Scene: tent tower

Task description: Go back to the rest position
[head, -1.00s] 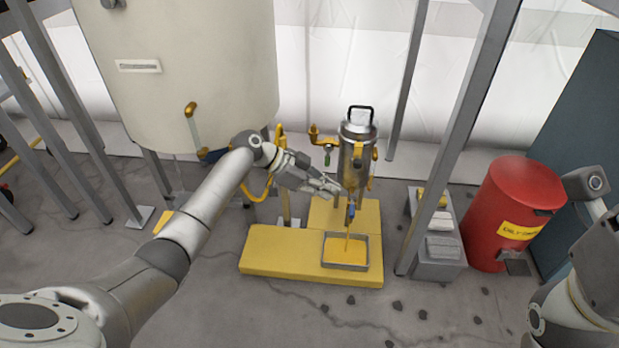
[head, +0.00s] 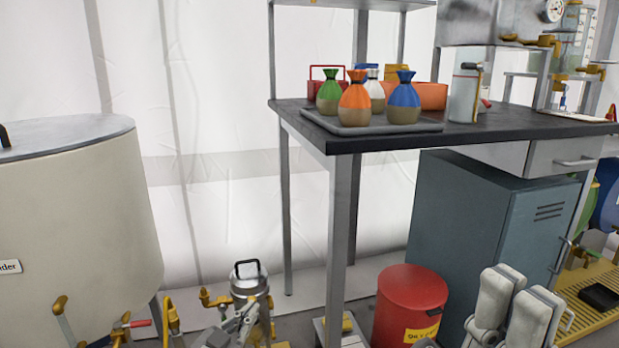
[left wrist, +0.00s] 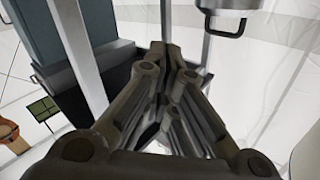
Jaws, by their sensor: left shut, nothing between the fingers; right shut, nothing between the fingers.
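My left gripper (head: 240,322) shows at the bottom edge of the head view, beside or in front of a steel canister (head: 249,280) with a black handle. Whether it touches the canister cannot be told there. In the left wrist view its dark fingers (left wrist: 168,62) run together and are shut, with nothing seen between them. Two pale grey parts at the bottom right of the head view look like links of my right arm. My right gripper is not in view.
A dark-topped bench (head: 460,130) carries a tray (head: 425,126) with several coloured-topped pouches. Below stand a red bin (head: 410,300) and a blue-grey cabinet (head: 480,215). A large cream tank (head: 80,210) stands at the left. A bench leg (head: 340,250) rises beside the canister.

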